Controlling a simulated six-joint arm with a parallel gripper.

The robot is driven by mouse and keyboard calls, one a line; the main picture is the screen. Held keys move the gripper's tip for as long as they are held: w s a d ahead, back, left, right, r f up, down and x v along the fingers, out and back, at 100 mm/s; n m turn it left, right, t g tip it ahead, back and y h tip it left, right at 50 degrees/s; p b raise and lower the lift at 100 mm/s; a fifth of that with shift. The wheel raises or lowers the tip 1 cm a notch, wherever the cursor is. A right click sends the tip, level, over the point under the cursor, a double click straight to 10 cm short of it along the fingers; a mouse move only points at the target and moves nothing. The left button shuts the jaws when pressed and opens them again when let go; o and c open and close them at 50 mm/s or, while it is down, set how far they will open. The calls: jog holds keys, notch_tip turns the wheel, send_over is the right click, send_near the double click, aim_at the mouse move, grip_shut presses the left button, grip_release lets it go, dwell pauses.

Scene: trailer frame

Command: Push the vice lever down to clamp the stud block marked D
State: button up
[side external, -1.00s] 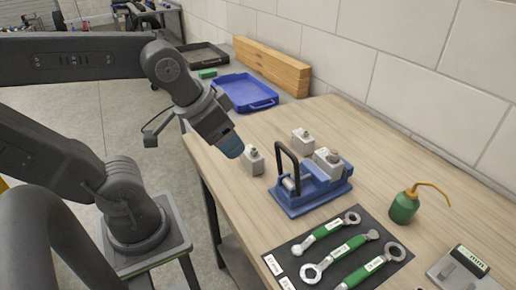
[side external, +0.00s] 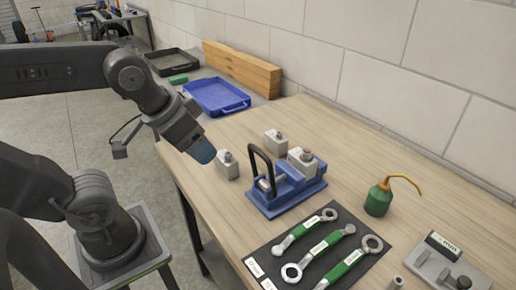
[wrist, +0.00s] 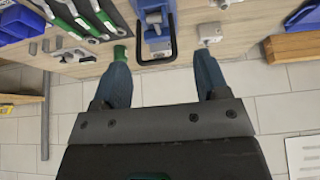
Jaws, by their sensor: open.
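The blue vice (side external: 291,202) stands on the wooden bench with its black loop lever (side external: 271,168) upright. A grey stud block (side external: 302,162) sits in the vice. Two more grey stud blocks stand loose, one left of the vice (side external: 227,168) and one behind it (side external: 276,143). I cannot read a D on any of them. My gripper (side external: 203,153) hangs left of the vice, near the left block and apart from the lever. In the wrist view my gripper (wrist: 163,79) is open and empty, with the lever (wrist: 155,63) ahead between its blue fingertips.
A dark mat (side external: 300,232) with green-handled wrenches lies in front of the vice. A green oil can (side external: 378,201) and a grey metal fixture (side external: 440,268) are to the right. A blue tray (side external: 217,110) and wooden beams (side external: 242,69) lie at the back.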

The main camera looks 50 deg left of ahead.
jog(key=shift+c, duration=0.5)
jog(key=shift+w+r, duration=0.1)
jog(key=shift+r, duration=0.1)
jog(key=shift+c, duration=0.7)
jog(key=w+r+m, duration=0.1)
jog(key=m, duration=0.1)
jog(key=w+r+m, duration=0.1)
jog(key=m, duration=0.1)
jog(key=w+r+m+g, duration=0.1)
jog(key=m, duration=0.1)
jog(key=shift+d+r, duration=0.2)
jog(key=shift+d, duration=0.1)
jog(key=c, duration=0.3)
notch_tip(320, 180, up, 4)
jog(key=m+g, duration=0.2)
jog(key=m, duration=1)
send_over(259, 151)
jog(key=s, duration=0.3)
jog(key=x, duration=1.2)
jog(key=shift+f, duration=0.4)
jog(key=shift+c, duration=0.4)
grip_shut()
